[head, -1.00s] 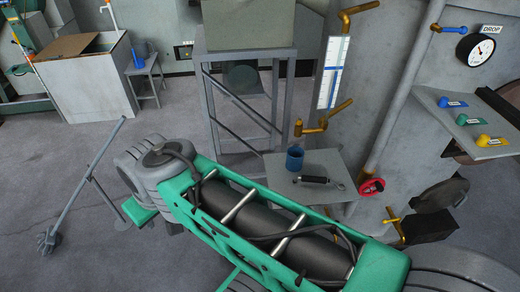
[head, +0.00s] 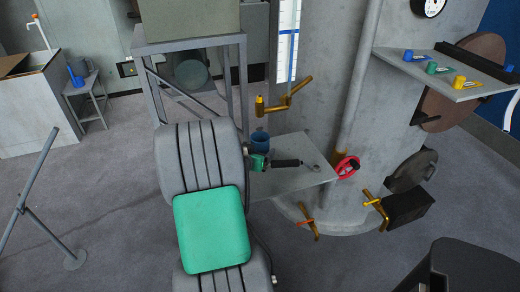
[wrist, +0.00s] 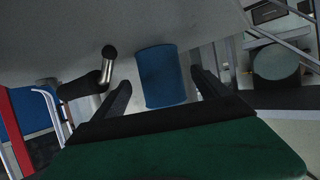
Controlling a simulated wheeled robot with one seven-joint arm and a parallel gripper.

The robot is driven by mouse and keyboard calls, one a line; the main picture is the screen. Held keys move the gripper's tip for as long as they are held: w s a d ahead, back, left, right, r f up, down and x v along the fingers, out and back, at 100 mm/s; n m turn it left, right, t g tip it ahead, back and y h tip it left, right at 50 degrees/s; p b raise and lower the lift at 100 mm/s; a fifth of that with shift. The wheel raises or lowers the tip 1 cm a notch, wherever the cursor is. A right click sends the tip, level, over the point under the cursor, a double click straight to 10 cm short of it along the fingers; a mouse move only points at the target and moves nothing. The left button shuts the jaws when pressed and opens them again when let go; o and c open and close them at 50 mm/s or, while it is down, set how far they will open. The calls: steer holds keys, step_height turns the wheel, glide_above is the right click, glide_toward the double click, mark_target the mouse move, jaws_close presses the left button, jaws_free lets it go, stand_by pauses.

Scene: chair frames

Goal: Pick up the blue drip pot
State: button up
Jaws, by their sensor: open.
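The blue drip pot (head: 260,141) stands on a small grey shelf (head: 312,178) below a brass tap, partly hidden by my arm in the head view. In the wrist view the pot (wrist: 163,77) is a plain blue cylinder between my two dark fingers. My gripper (wrist: 160,85) is open, with a finger to each side of the pot and visible space on both sides. In the head view my green gripper (head: 258,162) is right in front of the pot, its fingers mostly hidden.
A black-handled tool (head: 288,163) lies on the shelf right of my gripper. The brass tap (head: 282,102) hangs above the pot. A red handwheel (head: 347,167) is near the shelf's right edge. Another blue vessel (head: 76,76) stands on a stool at the far left.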

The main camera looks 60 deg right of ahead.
steer(key=x, duration=0.4)
steer(key=shift+d, duration=0.1)
steer(key=shift+c, duration=0.5)
steer(key=c, duration=1.5)
